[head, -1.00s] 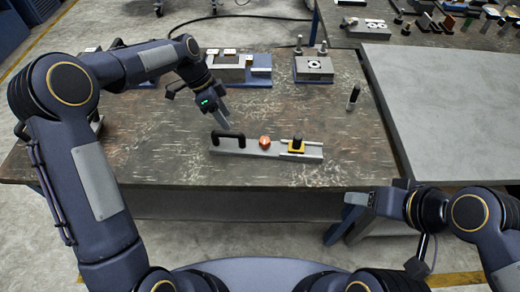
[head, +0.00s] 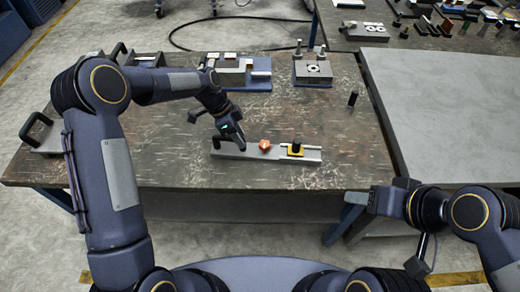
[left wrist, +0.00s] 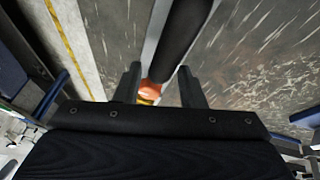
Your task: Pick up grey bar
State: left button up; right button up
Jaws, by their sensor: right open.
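The grey bar (head: 272,156) lies on the dark worktable, with a black handle at its left end, a red-orange knob (head: 265,145) near the middle and a yellow block with a black knob (head: 296,148) towards the right. My right gripper (head: 357,204) is open and empty at the table's front right, away from the bar.
A blue-based fixture (head: 240,72) and a grey block with posts (head: 313,70) stand at the back of the table. A small black upright piece (head: 352,98) stands at the right. A grey plate with a black handle (head: 45,135) lies at the left edge. The table's front is clear.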

pick_arm(q)
grip_shut()
jog(key=shift+r, duration=0.15)
dwell(0.9)
